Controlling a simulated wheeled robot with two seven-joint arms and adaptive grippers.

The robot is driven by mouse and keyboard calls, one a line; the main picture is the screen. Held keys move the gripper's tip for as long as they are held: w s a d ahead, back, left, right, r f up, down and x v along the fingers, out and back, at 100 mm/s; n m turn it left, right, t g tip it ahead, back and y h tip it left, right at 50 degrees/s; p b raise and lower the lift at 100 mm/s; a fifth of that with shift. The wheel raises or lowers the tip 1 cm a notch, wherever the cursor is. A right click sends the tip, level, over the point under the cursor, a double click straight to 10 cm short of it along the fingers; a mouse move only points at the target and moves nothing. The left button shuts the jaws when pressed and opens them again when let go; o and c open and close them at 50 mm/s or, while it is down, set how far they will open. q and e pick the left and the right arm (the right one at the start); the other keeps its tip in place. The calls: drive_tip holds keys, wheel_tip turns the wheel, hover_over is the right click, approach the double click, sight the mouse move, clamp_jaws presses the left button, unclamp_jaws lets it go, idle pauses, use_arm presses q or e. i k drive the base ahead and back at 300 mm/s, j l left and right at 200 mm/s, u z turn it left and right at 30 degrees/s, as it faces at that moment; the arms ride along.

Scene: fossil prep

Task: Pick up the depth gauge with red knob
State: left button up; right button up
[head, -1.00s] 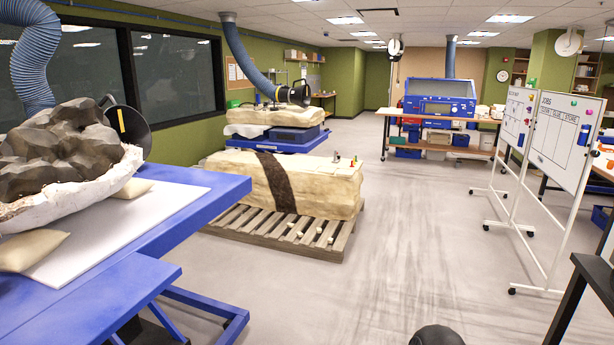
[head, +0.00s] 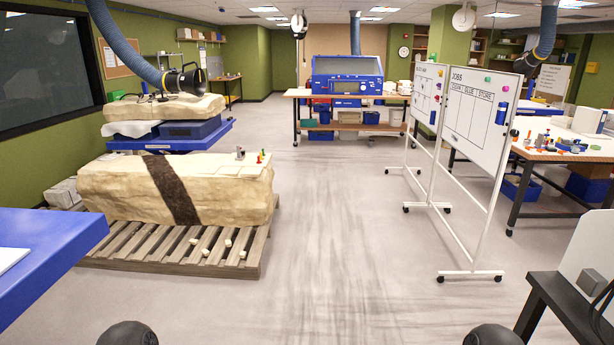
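Small tools stand on top of the large cream plaster block (head: 110,185) with a dark band, in the head view on the left. One small item there (head: 260,157) shows red and yellow-green bits. Beside it is a small grey item (head: 240,153). They are too small to tell whether either is the depth gauge with the red knob. Neither gripper is in view. Two dark rounded parts, likely of my own arms, show at the bottom edge.
The block lies on a wooden pallet (head: 180,262). A blue table (head: 45,245) is close at left. Wheeled whiteboards (head: 476,112) and a cluttered workbench (head: 560,155) stand at right. A black-framed stand (head: 560,300) is at near right. The middle floor is clear.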

sight(239, 156)
drive_tip(key=i, duration=2)
drive_tip(key=i+z, duration=0.25)
drive_tip(key=i, duration=0.75)
drive_tip(key=i+j+z, duration=0.2)
drive_tip(key=i, duration=0.8)
drive_tip(key=i+l+u, duration=0.15)
drive_tip(key=i+u, duration=0.15)
drive_tip(key=i, duration=0.25)
drive_tip(key=i+l+u, duration=0.25)
drive_tip(key=i, duration=0.3)
drive_tip(key=i+l+u, duration=0.3)
drive_tip(key=i, duration=0.2)
drive_tip(key=i+l+u, duration=0.15)
drive_tip(key=i+u, duration=0.15)
drive_tip(key=u, duration=0.15)
drive_tip(key=i+l+u, duration=0.25)
drive_tip(key=u, duration=0.2)
drive_tip(key=i+l+u, duration=0.2)
drive_tip(key=u, duration=0.25)
drive_tip(key=i+l+u, duration=0.1)
drive_tip(key=l+u, duration=0.35)
drive_tip(key=i+l+u, duration=0.1)
drive_tip(key=l+u, duration=0.35)
